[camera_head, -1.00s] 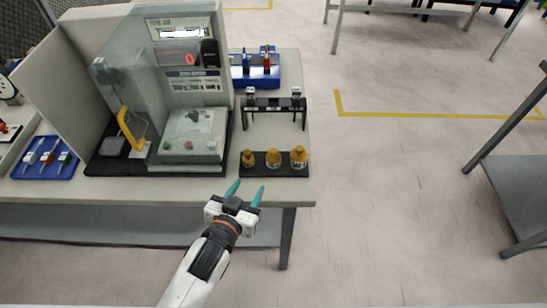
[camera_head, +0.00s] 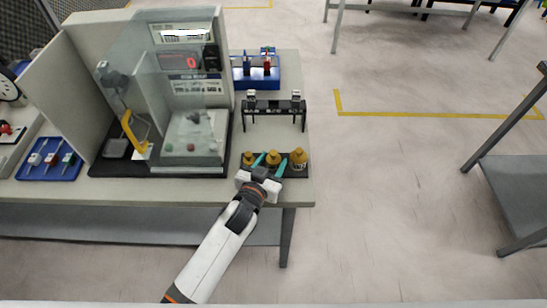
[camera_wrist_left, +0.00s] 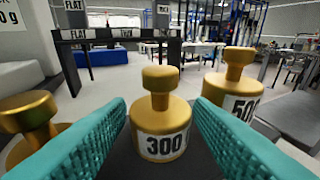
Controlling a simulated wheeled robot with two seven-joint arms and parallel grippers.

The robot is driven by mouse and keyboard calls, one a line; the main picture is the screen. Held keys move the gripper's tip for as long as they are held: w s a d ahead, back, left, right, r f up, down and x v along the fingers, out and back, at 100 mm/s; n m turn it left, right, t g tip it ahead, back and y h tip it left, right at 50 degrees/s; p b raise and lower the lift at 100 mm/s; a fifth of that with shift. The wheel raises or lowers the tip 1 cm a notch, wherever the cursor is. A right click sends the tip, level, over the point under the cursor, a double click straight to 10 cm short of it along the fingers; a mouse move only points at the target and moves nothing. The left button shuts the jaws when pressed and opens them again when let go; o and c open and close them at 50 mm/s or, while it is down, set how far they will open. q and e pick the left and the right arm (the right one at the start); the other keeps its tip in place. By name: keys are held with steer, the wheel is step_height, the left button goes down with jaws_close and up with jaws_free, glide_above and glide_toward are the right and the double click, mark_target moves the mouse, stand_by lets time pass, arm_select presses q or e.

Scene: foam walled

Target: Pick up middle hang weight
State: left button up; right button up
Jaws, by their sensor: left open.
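Three brass hang weights stand in a row on a black base (camera_head: 299,174). The middle weight (camera_head: 272,158) is largely behind my left gripper in the head view. In the left wrist view the middle weight (camera_wrist_left: 160,118) is upright, with a round knob and a "300" label. My left gripper (camera_head: 268,161) is open, with one teal finger on each side of the middle weight, not closed on it. The right weight (camera_head: 298,159) is labelled "500" in the wrist view (camera_wrist_left: 235,85). The left weight (camera_head: 249,159) shows partly at the wrist view's left edge (camera_wrist_left: 28,118). My right gripper does not show.
A black stand (camera_head: 274,104) marked "FLAT" and "THK" in the wrist view is behind the weights. A clear-walled test machine (camera_head: 190,135) with a yellow handle is to the left. A blue tray (camera_head: 255,75) sits at the back. The table's right edge is close.

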mark_target(273, 153)
arm_select(q)
steer(key=shift+x, duration=0.9)
steer(key=c, duration=0.9)
steer(key=shift+r, duration=0.1)
step_height(273, 153, up, 10)
steer(key=shift+f, duration=0.15)
steer(key=shift+s, duration=0.1)
